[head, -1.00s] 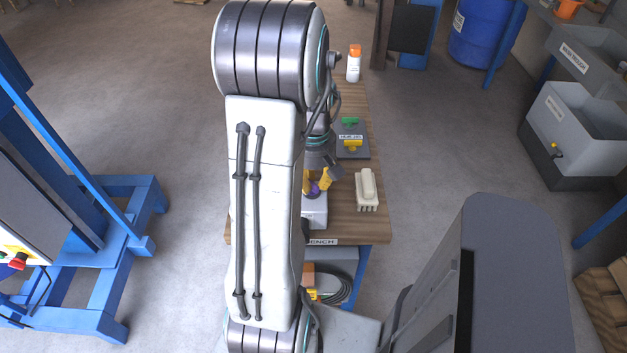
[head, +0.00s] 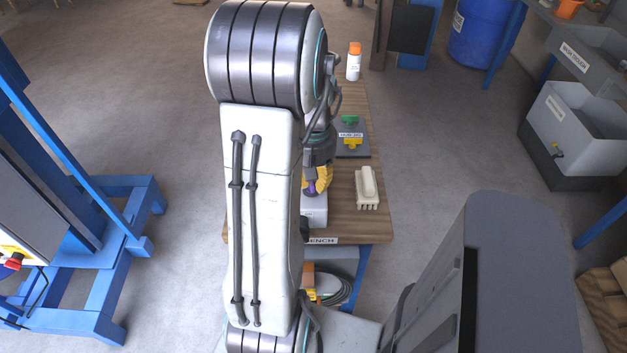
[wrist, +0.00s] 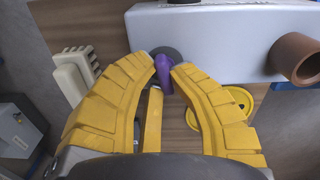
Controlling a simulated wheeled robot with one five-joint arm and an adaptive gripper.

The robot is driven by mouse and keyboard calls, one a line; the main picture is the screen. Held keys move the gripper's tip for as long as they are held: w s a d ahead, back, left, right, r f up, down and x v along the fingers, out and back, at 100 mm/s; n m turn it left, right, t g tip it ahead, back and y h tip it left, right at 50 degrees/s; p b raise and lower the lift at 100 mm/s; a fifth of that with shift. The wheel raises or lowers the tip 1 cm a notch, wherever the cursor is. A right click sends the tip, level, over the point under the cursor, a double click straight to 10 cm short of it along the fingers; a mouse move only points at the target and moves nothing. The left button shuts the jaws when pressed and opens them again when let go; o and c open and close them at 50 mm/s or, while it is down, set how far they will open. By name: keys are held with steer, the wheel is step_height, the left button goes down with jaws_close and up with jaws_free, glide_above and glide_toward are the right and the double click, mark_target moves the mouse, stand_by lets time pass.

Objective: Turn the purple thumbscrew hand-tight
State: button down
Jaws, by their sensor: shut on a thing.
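The purple thumbscrew (wrist: 163,66) sticks out from the side of a pale grey box-shaped unit (wrist: 215,30) in the wrist view. My gripper (wrist: 164,72) has its yellow fingers on either side of the thumbscrew, with the tips closed against it. In the head view the thumbscrew (head: 311,187) is a small purple spot beside my yellow fingers (head: 322,180), above the grey unit (head: 314,212). My arm hides much of the unit there.
A cream brush (head: 367,190) lies on the wooden bench (head: 350,225), right of the unit. A dark board with green and yellow knobs (head: 352,136) and an orange-capped bottle (head: 354,62) stand farther back. A brown pipe stub (wrist: 294,58) juts from the unit.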

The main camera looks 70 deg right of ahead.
mark_target(313, 182)
steer(key=m+b, duration=0.1)
steer(key=m, duration=0.4)
steer(key=shift+a+f+m, duration=0.1)
steer(key=shift+a+m, duration=0.05)
steer(key=shift+m, duration=0.15)
steer(key=m, duration=0.5)
steer(key=shift+a+b, duration=0.1)
steer(key=shift+b, duration=0.2)
steer(key=shift+m, duration=0.3)
steer(key=c, duration=1.1)
jaws_free()
step_height(313, 182, up, 12)
steer(key=shift+r, duration=0.1)
stand_by(0.3)
